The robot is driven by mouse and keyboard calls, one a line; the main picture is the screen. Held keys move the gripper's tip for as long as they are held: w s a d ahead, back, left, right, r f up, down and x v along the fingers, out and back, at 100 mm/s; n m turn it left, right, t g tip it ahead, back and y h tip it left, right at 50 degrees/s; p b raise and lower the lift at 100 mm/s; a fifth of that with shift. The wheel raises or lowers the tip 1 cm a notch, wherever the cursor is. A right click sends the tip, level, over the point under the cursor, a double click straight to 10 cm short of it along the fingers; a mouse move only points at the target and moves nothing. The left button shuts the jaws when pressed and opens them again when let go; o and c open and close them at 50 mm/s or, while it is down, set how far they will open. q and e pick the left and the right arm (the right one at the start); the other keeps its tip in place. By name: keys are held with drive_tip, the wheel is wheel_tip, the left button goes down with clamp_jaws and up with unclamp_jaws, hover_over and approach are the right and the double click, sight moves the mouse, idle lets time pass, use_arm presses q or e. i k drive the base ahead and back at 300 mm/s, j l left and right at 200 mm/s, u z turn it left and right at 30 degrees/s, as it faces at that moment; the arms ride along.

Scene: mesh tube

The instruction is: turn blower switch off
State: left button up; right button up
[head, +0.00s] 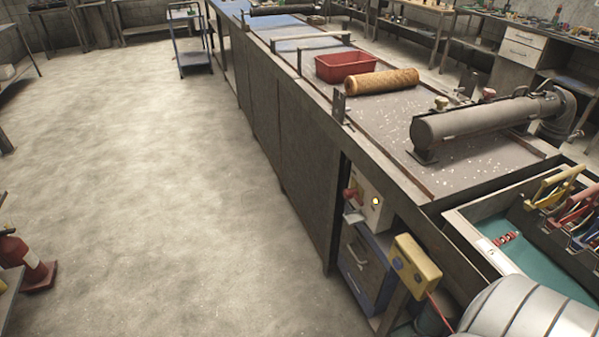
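A pale switch box (368,206) is mounted in the open end of the long bench, below the worktop. It has a red knob or lever (350,194) on its left side and a small yellowish round spot (376,201) on its front. The setting of the switch is too small to tell. A yellow control box (416,266) with dark round buttons is at the bench corner, lower and to the right, with a red cable (440,311) below it. I cannot tell from the picture which box is the blower switch. Neither of my grippers is in view.
The bench top carries a grey metal tube (480,122), a brown mesh roll (382,82) and a red bin (346,67). A tool tray (468,215) lies at the right. The concrete floor (150,180) is clear.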

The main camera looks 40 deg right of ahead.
sight(349, 193)
drive_tip(key=i+z, duration=0.2)
drive_tip(key=i, duration=0.25)
drive_tip(key=i+j+z, duration=0.2)
drive_tip(key=i, duration=0.2)
drive_tip(key=i+j+z, duration=0.2)
drive_tip(key=i, duration=0.2)
drive_tip(key=i+j+z, duration=0.2)
drive_tip(key=i, duration=0.2)
